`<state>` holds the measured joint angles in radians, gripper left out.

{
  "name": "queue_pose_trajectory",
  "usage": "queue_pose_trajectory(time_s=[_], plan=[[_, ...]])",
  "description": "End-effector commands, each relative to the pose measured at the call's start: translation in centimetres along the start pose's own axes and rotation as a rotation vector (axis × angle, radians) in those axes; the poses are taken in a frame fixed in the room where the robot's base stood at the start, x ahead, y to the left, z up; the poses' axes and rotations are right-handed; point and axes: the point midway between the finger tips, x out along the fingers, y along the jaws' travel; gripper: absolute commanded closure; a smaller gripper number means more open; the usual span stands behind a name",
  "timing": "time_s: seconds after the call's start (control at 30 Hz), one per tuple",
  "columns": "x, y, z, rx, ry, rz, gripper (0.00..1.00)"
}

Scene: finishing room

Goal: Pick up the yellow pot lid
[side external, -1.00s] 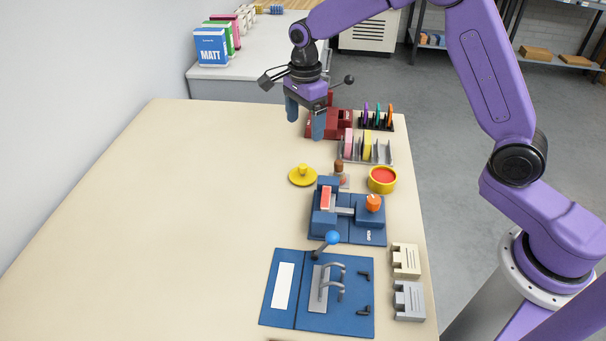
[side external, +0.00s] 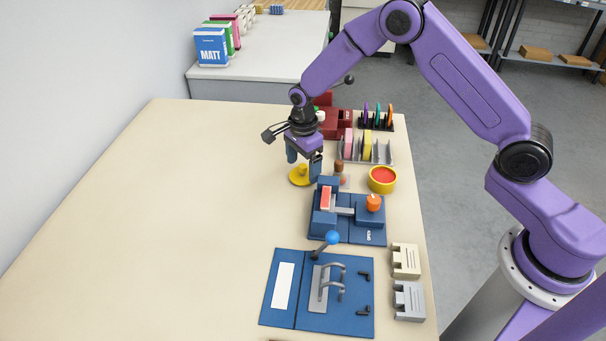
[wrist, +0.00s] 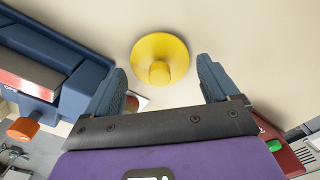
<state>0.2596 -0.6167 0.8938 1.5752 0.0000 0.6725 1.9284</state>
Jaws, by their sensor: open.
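The yellow pot lid (side external: 298,178) lies flat on the table, knob up, left of the blue machine. It also shows in the wrist view (wrist: 174,50), with its round knob near the middle. My gripper (side external: 304,172) is open and empty, above and close to the lid; its fingers partly cover the lid in the side view. In the wrist view the lid appears beyond the fingertips and between them, with no contact visible.
A blue machine with an orange knob (side external: 373,202) stands close in front of the lid. A yellow pot with red contents (side external: 382,178) is to the right. The table's left side (side external: 170,220) is clear.

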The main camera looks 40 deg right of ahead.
Motion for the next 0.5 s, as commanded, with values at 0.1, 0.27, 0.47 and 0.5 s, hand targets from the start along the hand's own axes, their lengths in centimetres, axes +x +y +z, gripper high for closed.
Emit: queue_pose_trajectory(time_s=[0.1,0.27,0.47,0.5], plan=[[1.09,0.02,0.0,0.0,0.0,0.0,0.12],[1.36,0.02,0.02,0.0,0.0,0.0,0.12],[1.32,0.02,0.01,0.0,0.0,0.0,0.38],[1.32,0.02,0.01,0.0,0.0,0.0,0.51]])
